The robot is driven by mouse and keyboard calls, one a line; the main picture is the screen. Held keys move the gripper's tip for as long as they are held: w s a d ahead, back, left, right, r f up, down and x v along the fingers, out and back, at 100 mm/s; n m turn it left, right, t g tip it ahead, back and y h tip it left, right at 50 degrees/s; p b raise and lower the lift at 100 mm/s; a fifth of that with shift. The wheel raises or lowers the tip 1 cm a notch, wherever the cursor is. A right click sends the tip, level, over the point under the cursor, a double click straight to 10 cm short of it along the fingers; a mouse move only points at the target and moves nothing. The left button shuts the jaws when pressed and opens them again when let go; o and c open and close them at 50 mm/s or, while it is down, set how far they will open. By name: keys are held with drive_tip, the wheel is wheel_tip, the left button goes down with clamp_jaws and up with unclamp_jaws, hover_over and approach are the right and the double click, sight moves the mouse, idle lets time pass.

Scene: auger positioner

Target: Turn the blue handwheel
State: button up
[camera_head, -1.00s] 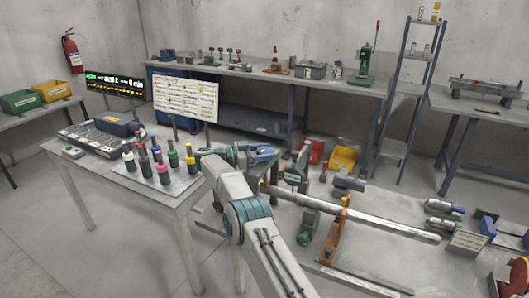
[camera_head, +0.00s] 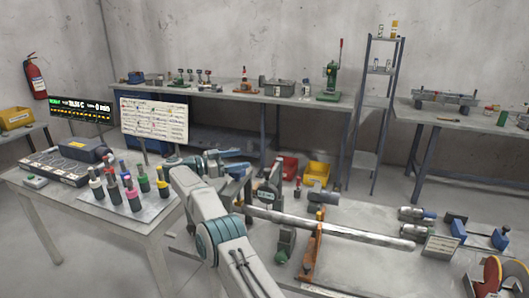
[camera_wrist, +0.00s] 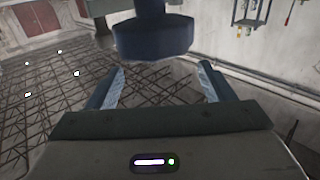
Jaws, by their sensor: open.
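A dark blue round part (camera_wrist: 154,36), which looks like the handwheel, fills the top middle of the wrist view. Its rounded end hangs just beyond my fingertips, roughly centred between them. My gripper (camera_wrist: 161,70) is open, with a finger on either side and nothing between the pads. No contact shows. In the head view my gripper (camera_head: 236,155) is small, level, and close to the machine with the long shaft (camera_head: 325,226). A small blue part (camera_head: 239,171) shows just below it there. Whether this is the same handwheel is hard to tell.
A bench (camera_head: 375,262) carries the shaft, an orange support (camera_head: 313,250) and a small sign (camera_head: 440,247). A red bin (camera_head: 289,168) and a yellow bin (camera_head: 317,174) stand behind. A table with coloured bottles (camera_head: 125,190) is at left. The floor between is narrow.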

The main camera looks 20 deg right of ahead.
drive_tip(key=shift+s+d+r+b, duration=0.25)
drive_tip(key=shift+s+d+b, duration=0.05)
drive_tip(key=shift+d+b, duration=0.2)
drive_tip(key=shift+s+d+r+b, duration=0.2)
drive_tip(key=shift+s+d+b, duration=0.1)
drive_tip(key=shift+d+b, duration=0.2)
drive_tip(key=s+d+r, duration=0.1)
drive_tip(key=d+r, duration=0.1)
drive_tip(key=s+d+r+b, duration=0.1)
drive_tip(key=s+d, duration=0.1)
drive_tip(key=d, duration=0.1)
drive_tip(key=s+d+r+b, duration=0.1)
drive_tip(key=d+r, duration=0.1)
drive_tip(key=d, duration=0.1)
drive_tip(key=shift+s+r, duration=0.35)
drive_tip(key=shift+s, duration=0.05)
